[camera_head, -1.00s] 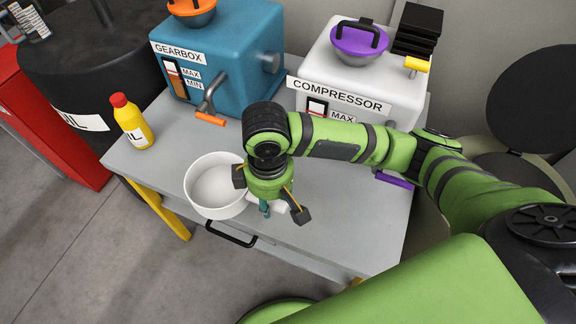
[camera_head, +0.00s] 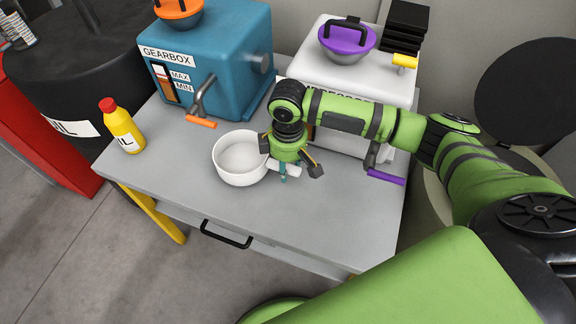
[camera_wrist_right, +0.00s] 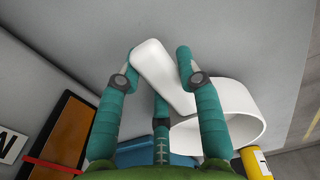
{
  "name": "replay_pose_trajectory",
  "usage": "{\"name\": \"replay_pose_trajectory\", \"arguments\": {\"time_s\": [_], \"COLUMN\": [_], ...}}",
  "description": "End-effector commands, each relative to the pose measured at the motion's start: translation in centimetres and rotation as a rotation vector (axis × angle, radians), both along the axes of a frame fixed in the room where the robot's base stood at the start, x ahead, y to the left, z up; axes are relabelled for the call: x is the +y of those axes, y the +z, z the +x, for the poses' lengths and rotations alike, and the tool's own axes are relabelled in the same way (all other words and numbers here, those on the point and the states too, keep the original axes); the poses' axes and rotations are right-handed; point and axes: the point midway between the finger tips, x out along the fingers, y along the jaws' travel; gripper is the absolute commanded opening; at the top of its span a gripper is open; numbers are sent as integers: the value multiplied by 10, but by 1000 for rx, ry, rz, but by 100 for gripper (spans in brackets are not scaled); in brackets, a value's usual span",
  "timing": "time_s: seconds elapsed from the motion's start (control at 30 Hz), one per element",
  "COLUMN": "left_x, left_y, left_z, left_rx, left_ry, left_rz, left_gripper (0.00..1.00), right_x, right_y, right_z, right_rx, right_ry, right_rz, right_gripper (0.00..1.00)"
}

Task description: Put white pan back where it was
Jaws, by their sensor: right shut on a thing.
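The white pan (camera_head: 241,163) is over the grey table, left of my right gripper (camera_head: 284,170). My right gripper is shut on the pan's handle, and a white end of the handle shows just right of the fingers. In the right wrist view, the teal fingers (camera_wrist_right: 158,66) lie on both sides of the white handle, and the round wall of the pan (camera_wrist_right: 232,112) is at the right. I cannot tell whether the pan's bottom touches the table. My left gripper is not in view.
The grey table (camera_head: 300,225) has free room in front of the pan. A yellow bottle (camera_head: 124,131) stands at its left. The blue gearbox (camera_head: 215,65), with an orange-handled crank (camera_head: 201,121), and the white compressor (camera_head: 350,80), with a purple-handled crank (camera_head: 386,177), stand behind.

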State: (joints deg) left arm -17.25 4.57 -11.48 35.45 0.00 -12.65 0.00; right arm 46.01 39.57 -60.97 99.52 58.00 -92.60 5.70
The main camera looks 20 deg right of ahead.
Motion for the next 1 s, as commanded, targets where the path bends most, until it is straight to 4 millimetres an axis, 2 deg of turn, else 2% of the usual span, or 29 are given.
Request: {"name": "replay_pose_trajectory", "arguments": {"time_s": [0.13, 0.47, 0.5, 0.53, 0.87, 1.0], "left_x": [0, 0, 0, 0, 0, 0], "left_y": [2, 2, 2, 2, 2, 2], "left_z": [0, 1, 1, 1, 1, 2], "left_rx": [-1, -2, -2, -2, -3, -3], "left_ry": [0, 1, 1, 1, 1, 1], "left_rz": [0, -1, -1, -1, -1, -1], "left_gripper": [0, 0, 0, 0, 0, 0], "right_x": [-3, -3, -3, -3, -3, -3], "right_y": [-10, -13, -13, -13, -13, -2], "right_z": [3, 3, 3, 3, 3, 4], "right_rx": [-3, -2, -2, -2, -2, -5], "right_ry": [1, 1, 1, 1, 1, 1], "right_rz": [-1, 1, -1, -1, -1, 1], "right_gripper": [0, 0, 48, 60, 60, 60]}}
